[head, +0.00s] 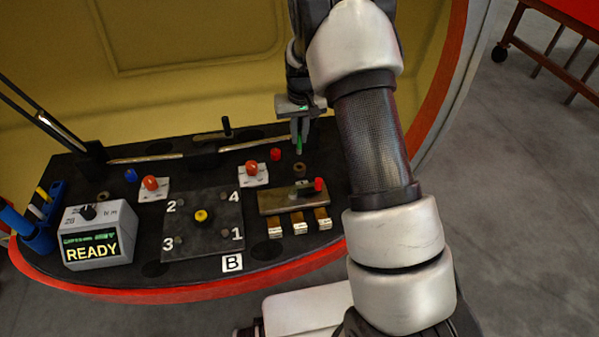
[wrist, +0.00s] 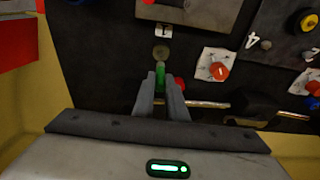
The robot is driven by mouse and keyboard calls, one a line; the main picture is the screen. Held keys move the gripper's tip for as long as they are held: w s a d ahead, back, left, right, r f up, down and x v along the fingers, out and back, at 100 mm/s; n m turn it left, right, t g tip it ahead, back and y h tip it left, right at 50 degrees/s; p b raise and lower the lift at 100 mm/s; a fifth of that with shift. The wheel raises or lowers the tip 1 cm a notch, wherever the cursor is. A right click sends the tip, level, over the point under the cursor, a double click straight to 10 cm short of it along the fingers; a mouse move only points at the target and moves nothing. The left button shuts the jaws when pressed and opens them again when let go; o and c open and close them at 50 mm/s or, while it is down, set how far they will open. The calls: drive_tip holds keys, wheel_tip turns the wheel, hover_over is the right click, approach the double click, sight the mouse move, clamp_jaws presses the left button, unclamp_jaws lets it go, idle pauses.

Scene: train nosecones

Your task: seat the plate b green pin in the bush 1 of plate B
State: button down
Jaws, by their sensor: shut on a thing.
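My gripper (head: 299,130) is shut on the green pin (head: 299,145), which points down over the right rear of the dark bench. In the wrist view the green pin (wrist: 160,72) shows between the two fingertips. Plate B (head: 190,222) is a dark square plate with a yellow knob in its middle, numbers at its corners and a "B" label in front. Bush 1 (head: 225,232) is a small dark spot beside the "1" at the front right corner. The pin is up and to the right of plate B, apart from it.
Red knobs on white cards (head: 252,170) stand behind the plate. A torque box (head: 97,235) reading READY stands left. A red cylinder (head: 275,154) is near the pin.

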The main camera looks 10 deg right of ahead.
wheel_tip(320, 180, down, 9)
drive_tip(key=shift+f+b, duration=0.1)
drive_tip(key=shift+b, duration=0.55)
drive_tip(key=c, duration=1.8)
unclamp_jaws()
drive_tip(key=shift+o, duration=0.2)
